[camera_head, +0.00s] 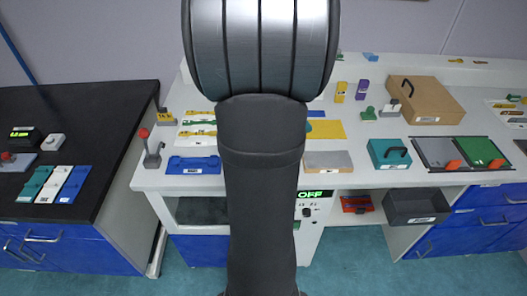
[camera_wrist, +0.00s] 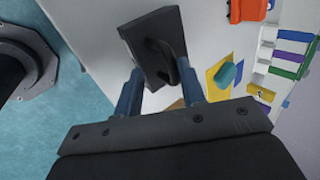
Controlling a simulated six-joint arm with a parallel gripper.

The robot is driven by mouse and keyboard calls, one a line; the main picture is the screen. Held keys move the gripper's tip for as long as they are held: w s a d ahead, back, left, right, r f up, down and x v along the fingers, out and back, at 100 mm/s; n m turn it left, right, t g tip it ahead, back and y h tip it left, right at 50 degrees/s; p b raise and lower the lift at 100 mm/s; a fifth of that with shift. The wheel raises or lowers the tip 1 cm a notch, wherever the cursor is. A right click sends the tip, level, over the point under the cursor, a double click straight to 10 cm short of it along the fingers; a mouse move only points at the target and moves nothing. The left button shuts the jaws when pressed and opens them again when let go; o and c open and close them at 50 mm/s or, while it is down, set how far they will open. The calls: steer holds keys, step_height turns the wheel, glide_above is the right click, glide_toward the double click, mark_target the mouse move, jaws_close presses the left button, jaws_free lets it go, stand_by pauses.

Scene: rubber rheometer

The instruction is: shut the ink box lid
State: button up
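In the wrist view, a dark grey plate or lid with a black handle (camera_wrist: 152,45) is just past my gripper (camera_wrist: 160,86). My gripper's two blue fingers stand apart, one to each side of the handle's near end. I cannot tell whether they touch the handle. In the head view my arm hides the gripper. A grey-topped tan piece (camera_head: 328,160) shows beside the arm at the bench's front. No readable label tells me which thing is the ink box. I cannot tell how far its lid is open.
A teal case (camera_head: 390,153) with a black handle and a tan box (camera_head: 425,101) stand to the right on the white bench. A yellow sheet (camera_wrist: 217,78) lies near the dark plate. A dark bin (camera_head: 415,207) sits on the shelf below. Pale bench is clear beside the plate.

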steer(key=shift+r, duration=0.1)
steer(key=shift+s+r, duration=0.3)
steer(key=shift+r, duration=0.25)
steer(key=v, duration=1)
steer(key=shift+s+r, duration=0.25)
steer(key=shift+s, duration=0.05)
steer(key=shift+w+f, duration=0.1)
steer(key=shift+f, duration=0.05)
steer(key=shift+x, duration=5.8)
steer(key=shift+w, duration=0.1)
